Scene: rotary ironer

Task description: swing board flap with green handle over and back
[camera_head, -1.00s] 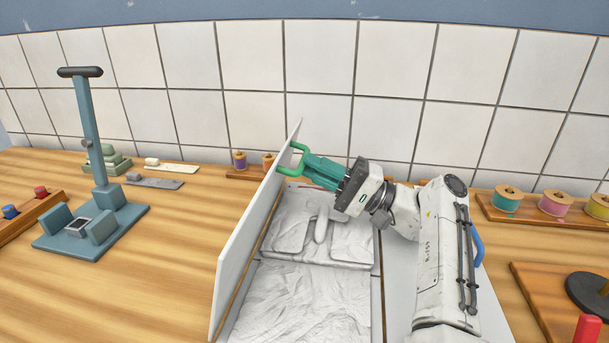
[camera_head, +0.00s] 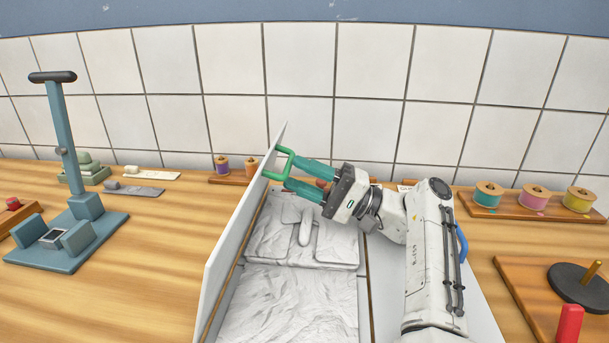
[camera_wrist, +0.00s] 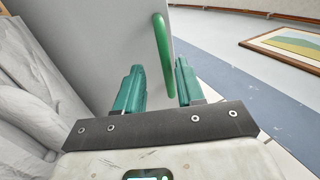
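The board flap (camera_head: 235,240) is a thin white panel standing upright, leaning slightly right, on the left edge of the board. Its green loop handle (camera_head: 280,152) is near its far upper end, on the right face. My gripper (camera_head: 290,170) is open at the handle, its two teal fingers spread apart. In the wrist view the handle (camera_wrist: 163,55) stands between the fingers, nearer the right one, with a clear gap to the left one. The flap (camera_wrist: 105,40) fills the background there. Whether a finger touches the handle cannot be told.
Grey wrinkled cloth (camera_head: 300,290) lies on the board right of the flap. A blue-grey stand (camera_head: 70,170) is on the table at left, with open wood between. Spool racks stand behind (camera_head: 235,178) and at right (camera_head: 530,205). A red block (camera_head: 570,322) is at lower right.

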